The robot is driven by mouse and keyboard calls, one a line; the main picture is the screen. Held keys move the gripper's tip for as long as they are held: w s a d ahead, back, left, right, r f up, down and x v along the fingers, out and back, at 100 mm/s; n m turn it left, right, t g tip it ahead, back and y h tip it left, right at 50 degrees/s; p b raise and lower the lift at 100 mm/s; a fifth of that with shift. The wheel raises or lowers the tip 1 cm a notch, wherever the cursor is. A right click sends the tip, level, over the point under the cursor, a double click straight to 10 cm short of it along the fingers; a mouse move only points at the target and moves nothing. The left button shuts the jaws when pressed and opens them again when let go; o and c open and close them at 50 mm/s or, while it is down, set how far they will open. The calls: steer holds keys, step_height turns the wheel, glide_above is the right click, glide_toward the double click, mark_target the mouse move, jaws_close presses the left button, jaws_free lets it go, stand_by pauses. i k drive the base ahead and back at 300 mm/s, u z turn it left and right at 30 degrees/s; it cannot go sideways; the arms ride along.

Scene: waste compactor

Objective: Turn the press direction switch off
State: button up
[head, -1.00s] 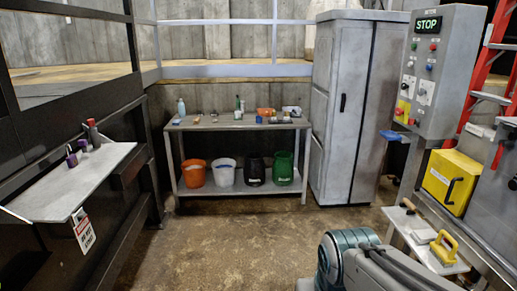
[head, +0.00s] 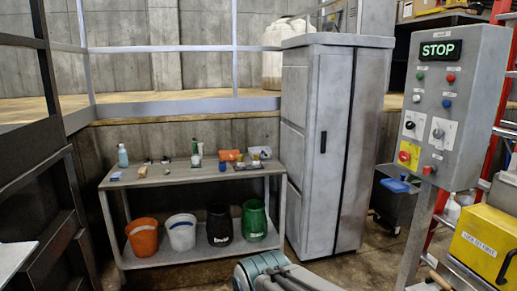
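The grey control box (head: 455,100) stands on a post at the right in the head view. Its display (head: 440,50) reads STOP in green. Small coloured buttons sit below the display. Two rotary switches on pale plates sit side by side lower down, a left one (head: 409,125) and a right one (head: 438,133). Their labels are too small to read, so I cannot tell which is the press direction switch or how it is set. A red button on a yellow plate (head: 409,154) is beneath them. Part of my arm shows at the bottom; my gripper is out of view.
A tall grey cabinet (head: 305,150) stands left of the box. A metal workbench (head: 185,177) holds bottles and small items, with several buckets on its lower shelf. A yellow box (head: 485,243) and red ladder are at the right. Little floor shows.

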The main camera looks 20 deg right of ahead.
mark_target(409, 125)
steer(key=z, duration=0.25)
steer(key=i, duration=1.5)
steer(key=z, duration=1.65)
steer(key=i, duration=1.15)
steer(key=z, duration=0.8)
